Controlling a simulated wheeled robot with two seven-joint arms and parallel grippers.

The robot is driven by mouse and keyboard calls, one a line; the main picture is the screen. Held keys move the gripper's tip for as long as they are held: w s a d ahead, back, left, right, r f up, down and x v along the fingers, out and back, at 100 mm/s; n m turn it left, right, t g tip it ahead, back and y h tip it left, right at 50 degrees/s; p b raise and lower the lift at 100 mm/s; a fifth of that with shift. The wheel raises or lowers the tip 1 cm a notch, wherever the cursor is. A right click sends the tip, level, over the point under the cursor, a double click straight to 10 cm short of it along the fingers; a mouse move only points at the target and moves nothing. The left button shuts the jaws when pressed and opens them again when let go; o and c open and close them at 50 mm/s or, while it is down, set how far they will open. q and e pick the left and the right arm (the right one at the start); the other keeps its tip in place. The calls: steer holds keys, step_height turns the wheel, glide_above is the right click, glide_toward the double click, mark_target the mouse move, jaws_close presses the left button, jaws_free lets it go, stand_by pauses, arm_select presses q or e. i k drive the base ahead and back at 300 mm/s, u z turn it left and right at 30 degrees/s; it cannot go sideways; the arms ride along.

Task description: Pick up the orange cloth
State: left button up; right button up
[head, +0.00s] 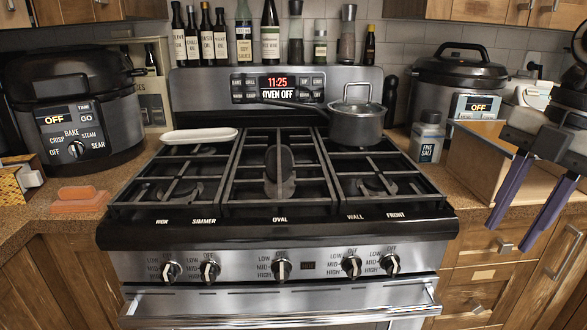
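The orange cloth (80,204) lies folded on the left counter, left of the stove, with a smaller rounded orange piece on top. I cannot tell whether the two layers are one thing. My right gripper (508,238) hangs at the far right, in front of the right counter and drawers. Its two long purple fingers are apart with nothing between them. It is far from the cloth, across the stove. My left gripper is not in view.
A gas stove (281,232) fills the middle, with a lidded pot (357,125) and a white dish (199,136) at its back. A large black cooker (72,108) stands behind the cloth. A yellow box (14,183) is at its left.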

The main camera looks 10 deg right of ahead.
mark_target(76, 199)
steer(key=u, duration=0.95)
steer(key=i, duration=1)
steer(key=u, duration=1.4)
